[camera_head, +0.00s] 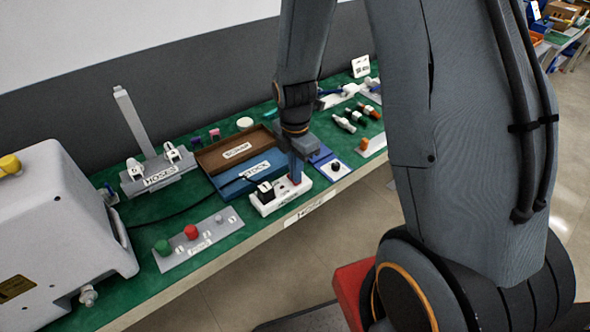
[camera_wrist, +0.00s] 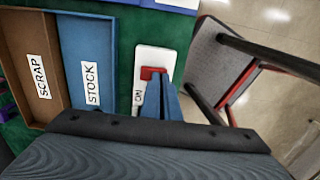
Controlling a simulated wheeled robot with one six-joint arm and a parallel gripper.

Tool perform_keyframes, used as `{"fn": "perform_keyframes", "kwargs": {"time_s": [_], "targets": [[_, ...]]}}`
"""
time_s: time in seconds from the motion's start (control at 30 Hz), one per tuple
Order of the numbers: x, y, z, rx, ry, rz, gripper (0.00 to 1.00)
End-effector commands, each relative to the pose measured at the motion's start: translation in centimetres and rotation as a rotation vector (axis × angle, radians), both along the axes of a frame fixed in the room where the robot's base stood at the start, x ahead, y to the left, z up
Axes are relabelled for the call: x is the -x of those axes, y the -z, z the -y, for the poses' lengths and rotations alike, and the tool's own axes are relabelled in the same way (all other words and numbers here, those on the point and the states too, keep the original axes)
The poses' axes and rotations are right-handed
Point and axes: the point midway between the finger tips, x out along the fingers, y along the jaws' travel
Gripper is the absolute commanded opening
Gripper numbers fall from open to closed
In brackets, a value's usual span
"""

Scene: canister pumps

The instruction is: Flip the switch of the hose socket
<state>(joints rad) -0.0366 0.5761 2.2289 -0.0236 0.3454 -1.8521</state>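The hose socket is a white block (camera_head: 268,208) on the front edge of the green table, with a black plug in its left part. It also shows in the wrist view as a white strip (camera_wrist: 153,57) with an ON label. Its red switch (camera_wrist: 151,72) lies right at the tips of my gripper (camera_wrist: 161,82). In the head view my gripper (camera_head: 295,178) points down over the right end of the socket. Its blue fingers are close together with nothing seen between them. They partly cover the switch; I cannot tell whether they touch it or which way it is set.
Brown SCRAP (camera_head: 228,151) and blue STOCK (camera_head: 231,190) trays lie behind the socket. A grey panel with green and red knobs (camera_head: 180,259) is to the left. A HOSES stand (camera_head: 158,180) is behind it. A dark chair with red edges (camera_wrist: 232,60) stands beyond the table edge.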

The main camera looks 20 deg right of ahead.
Motion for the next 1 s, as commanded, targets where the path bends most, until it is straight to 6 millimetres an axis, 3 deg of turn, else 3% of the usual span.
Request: {"fn": "perform_keyframes", "kwargs": {"time_s": [0.03,0.3,1.0], "targets": [[1.2,1.2,0.2,0.002,0.002,-0.029,0.00],[1.1,1.3,0.2,0.002,0.002,-0.030,0.00],[-1.2,1.3,-0.7,0.001,-0.003,-0.024,0.00]]}}
